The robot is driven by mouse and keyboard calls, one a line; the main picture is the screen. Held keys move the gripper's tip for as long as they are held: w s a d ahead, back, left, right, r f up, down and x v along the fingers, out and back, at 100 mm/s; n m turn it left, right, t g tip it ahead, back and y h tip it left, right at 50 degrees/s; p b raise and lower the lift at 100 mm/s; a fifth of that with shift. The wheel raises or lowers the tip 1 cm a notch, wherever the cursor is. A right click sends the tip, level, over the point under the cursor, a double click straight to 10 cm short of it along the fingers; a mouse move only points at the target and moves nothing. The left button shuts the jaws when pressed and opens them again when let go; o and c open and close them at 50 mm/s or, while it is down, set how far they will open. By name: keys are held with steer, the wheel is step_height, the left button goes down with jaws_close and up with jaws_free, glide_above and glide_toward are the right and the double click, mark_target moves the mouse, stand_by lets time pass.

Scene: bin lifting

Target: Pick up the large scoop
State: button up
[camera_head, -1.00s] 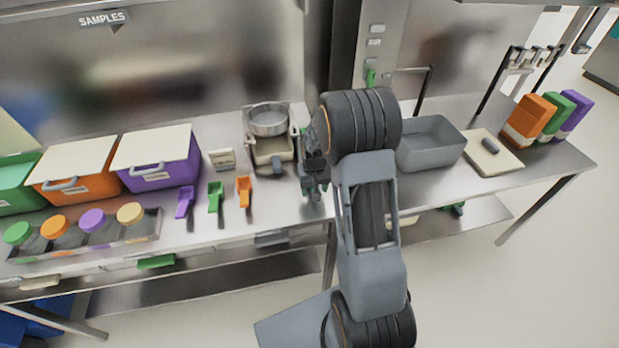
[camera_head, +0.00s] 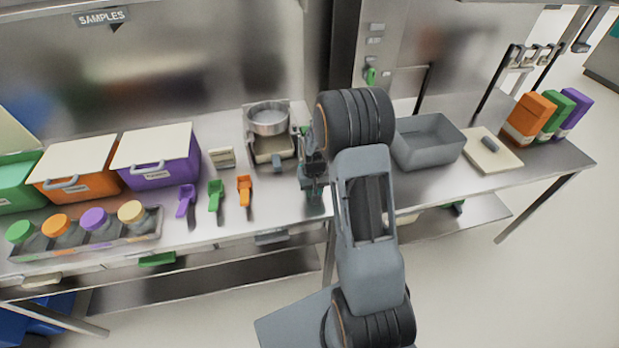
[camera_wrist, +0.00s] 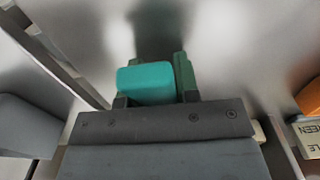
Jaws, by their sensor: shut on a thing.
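My gripper (camera_head: 313,196) is at the front part of the steel bench, right of the balance, and is mostly hidden by my arm in the head view. In the wrist view my gripper (camera_wrist: 152,85) is shut on a teal block-shaped part (camera_wrist: 146,82), which sits between the two fingers. I take this part to be the large scoop's handle; the scoop's bowl is hidden. Three smaller scoops lie left of my gripper: purple (camera_head: 186,201), green (camera_head: 215,195) and orange (camera_head: 244,190).
A balance with a metal pan (camera_head: 267,119) stands close left of my gripper. A grey open bin (camera_head: 428,154) is to the right, then a white board (camera_head: 492,161). Purple (camera_head: 160,173) and orange (camera_head: 80,186) bins and a jar rack (camera_head: 140,233) fill the left.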

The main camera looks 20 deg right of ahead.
steer(key=shift+r, duration=0.15)
steer(key=shift+r, duration=0.25)
step_height(320, 180, up, 2)
steer(key=shift+r+b, duration=0.25)
steer(key=shift+b, duration=0.45)
steer(key=s+a+r+b, duration=0.2)
steer(key=s+a+r, duration=0.1)
steer(key=a+r, duration=0.6)
steer(key=a, duration=0.4)
steer(key=shift+s+a+r, duration=0.2)
steer(key=shift+s+r, duration=0.1)
steer(key=shift+s, duration=0.1)
